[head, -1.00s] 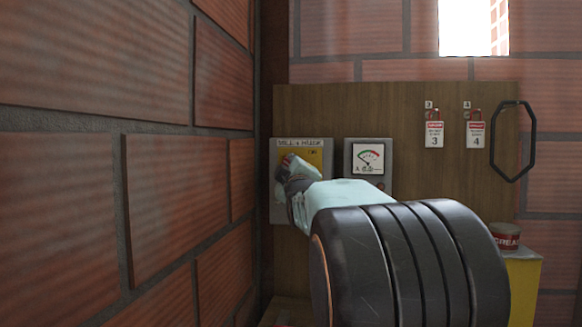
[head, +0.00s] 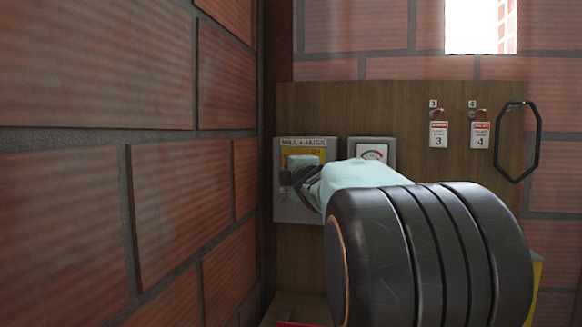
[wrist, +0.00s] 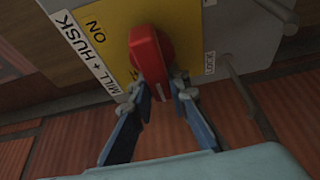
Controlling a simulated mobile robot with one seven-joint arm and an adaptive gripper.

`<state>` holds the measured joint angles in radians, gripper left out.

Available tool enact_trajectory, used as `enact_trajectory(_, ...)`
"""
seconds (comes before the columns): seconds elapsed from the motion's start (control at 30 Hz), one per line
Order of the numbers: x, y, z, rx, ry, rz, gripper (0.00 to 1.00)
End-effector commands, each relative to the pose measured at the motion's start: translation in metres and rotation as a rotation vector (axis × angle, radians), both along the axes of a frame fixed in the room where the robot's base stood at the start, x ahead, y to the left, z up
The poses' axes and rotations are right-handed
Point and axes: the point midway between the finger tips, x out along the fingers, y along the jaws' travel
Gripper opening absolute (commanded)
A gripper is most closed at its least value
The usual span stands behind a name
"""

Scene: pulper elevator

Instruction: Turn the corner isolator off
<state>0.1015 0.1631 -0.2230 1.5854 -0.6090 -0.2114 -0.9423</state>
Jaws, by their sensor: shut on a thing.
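The corner isolator is a grey box (head: 291,210) with a yellow plate and a "MILL + HUSK" label, low on the wooden board beside the left brick wall. In the wrist view its red knob (wrist: 151,55) stands on the yellow plate (wrist: 112,22), beside the word "ON". My gripper (wrist: 160,90) is shut on the knob's near end, one finger on each side. In the head view my gripper (head: 303,178) covers the knob.
A gauge box (head: 372,152) sits just right of the isolator, partly behind my arm. Red padlocks with white tags (head: 438,133) numbered 3 and 4 hang further right, next to a black hoop (head: 536,140). A rod (wrist: 245,95) projects near the isolator in the wrist view.

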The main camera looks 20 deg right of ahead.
Motion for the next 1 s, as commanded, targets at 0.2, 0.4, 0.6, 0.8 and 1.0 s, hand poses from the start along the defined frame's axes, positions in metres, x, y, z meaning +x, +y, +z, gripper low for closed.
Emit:
enact_trajectory(0.2,-0.0007,-0.0032,-0.0028,-0.009,0.01,-0.006,0.0)
enact_trajectory(0.4,-0.0007,-0.0033,-0.0026,-0.009,0.01,-0.006,0.0)
enact_trajectory(0.6,-0.0006,-0.0028,-0.0019,-0.009,0.008,-0.005,0.33)
enact_trajectory(0.8,-0.0003,-0.0014,-0.0007,-0.008,0.006,-0.002,0.33)
enact_trajectory(1.0,-0.0088,0.0012,0.001,-0.009,0.003,-0.001,0.33)
